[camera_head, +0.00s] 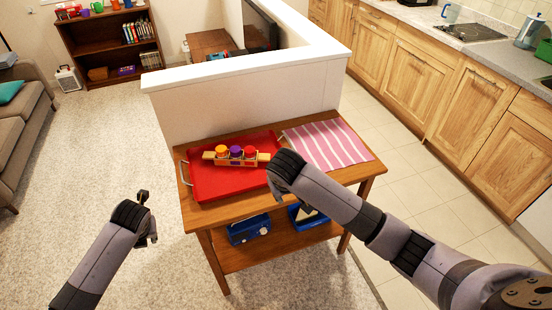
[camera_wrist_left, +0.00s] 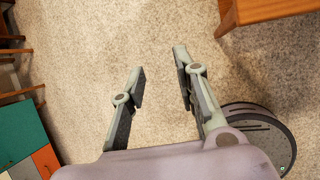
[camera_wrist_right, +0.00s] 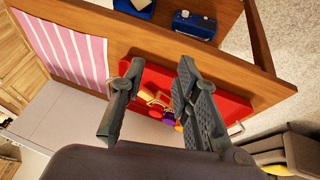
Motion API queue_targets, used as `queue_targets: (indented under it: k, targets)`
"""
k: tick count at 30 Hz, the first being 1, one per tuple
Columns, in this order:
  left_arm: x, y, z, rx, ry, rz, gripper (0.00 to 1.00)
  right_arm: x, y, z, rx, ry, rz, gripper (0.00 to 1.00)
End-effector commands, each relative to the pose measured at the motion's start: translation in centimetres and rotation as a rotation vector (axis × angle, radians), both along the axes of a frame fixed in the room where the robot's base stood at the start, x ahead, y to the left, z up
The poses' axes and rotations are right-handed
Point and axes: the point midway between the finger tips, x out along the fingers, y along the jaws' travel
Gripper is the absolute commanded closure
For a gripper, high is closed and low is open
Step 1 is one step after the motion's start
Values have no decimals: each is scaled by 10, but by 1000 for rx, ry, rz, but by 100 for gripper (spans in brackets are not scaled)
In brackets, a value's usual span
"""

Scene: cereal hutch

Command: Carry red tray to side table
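The red tray (camera_head: 213,184) lies flat on the left part of a wooden table (camera_head: 232,210), with a metal handle showing at its left end. A wooden holder (camera_head: 210,156) with orange, purple and red pieces sits on the tray. My right gripper (camera_head: 279,180) is over the tray's right end and hides that end in the head view. In the right wrist view my right gripper (camera_wrist_right: 160,75) is open, with part of the tray (camera_wrist_right: 228,104) showing below it; contact cannot be told. My left gripper (camera_wrist_left: 158,62) is open and empty over the carpet, left of the table.
A pink striped mat (camera_head: 328,146) covers the table's right part. Blue items (camera_head: 250,229) stand on its lower shelf. A low white wall (camera_head: 250,103) rises behind the table. Kitchen cabinets (camera_head: 420,80) are at the right; carpet at the left is clear up to the sofa (camera_head: 22,130).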

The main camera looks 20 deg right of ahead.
Motion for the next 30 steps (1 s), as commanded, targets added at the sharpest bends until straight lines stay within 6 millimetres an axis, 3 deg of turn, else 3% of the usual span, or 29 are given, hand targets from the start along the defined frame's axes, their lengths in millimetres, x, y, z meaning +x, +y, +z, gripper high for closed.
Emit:
queue_targets:
  k: [3, 9, 23, 26, 29, 30]
  targets:
    - [0, 0, 0, 0, 0, 0, 71, -6, 3, 19, 1, -2, 1, 71]
    - [0, 0, 0, 0, 0, 0, 71, -11, 5, 32, 0, -1, 0, 71]
    - [0, 0, 0, 0, 0, 0, 71, -12, 5, 33, 0, -1, 0, 71]
    - [-3, 0, -8, -14, 0, 26, 71, -12, 5, 25, 4, 4, -1, 71]
    - [-12, 2, -35, -75, -6, 137, 71, -12, 4, -5, 21, 22, 1, 71]
    - [-18, 3, -52, -114, -11, 212, 71, -12, 3, -24, 32, 31, 3, 71]
